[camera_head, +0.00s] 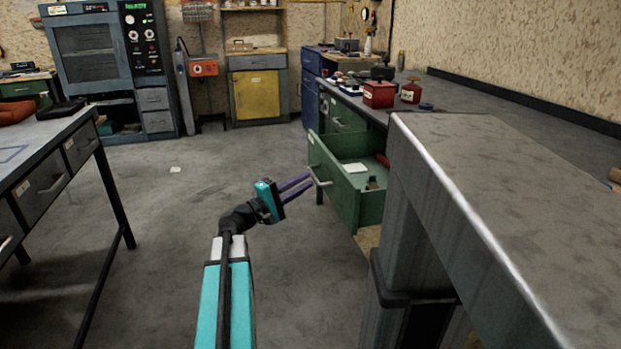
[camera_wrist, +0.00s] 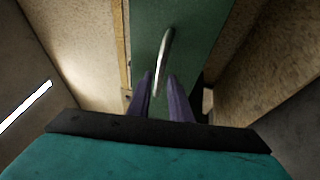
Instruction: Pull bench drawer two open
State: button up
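A green bench drawer (camera_head: 335,181) stands pulled out from the green bench at the centre right of the head view. Its front also fills the upper middle of the wrist view (camera_wrist: 200,35). A pale bar handle (camera_head: 319,178) is on the drawer front; it shows in the wrist view (camera_wrist: 164,55). My gripper (camera_head: 309,182) has its purple fingers at the handle. In the wrist view the fingers (camera_wrist: 160,76) stand apart, with the handle's near end between them and small gaps showing. I see no drawer number.
A white item (camera_head: 355,168) and small dark and red things lie in the drawer. A grey-topped bench (camera_head: 500,190) stands close on the right, another bench with drawers (camera_head: 45,182) on the left. Floor (camera_head: 190,215) between is mostly clear, with a paper scrap (camera_head: 175,169).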

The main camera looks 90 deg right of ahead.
jog(key=p+v, duration=0.1)
jog(key=v, duration=0.8)
jog(key=shift+w+a, duration=0.15)
jog(key=shift+a, duration=0.1)
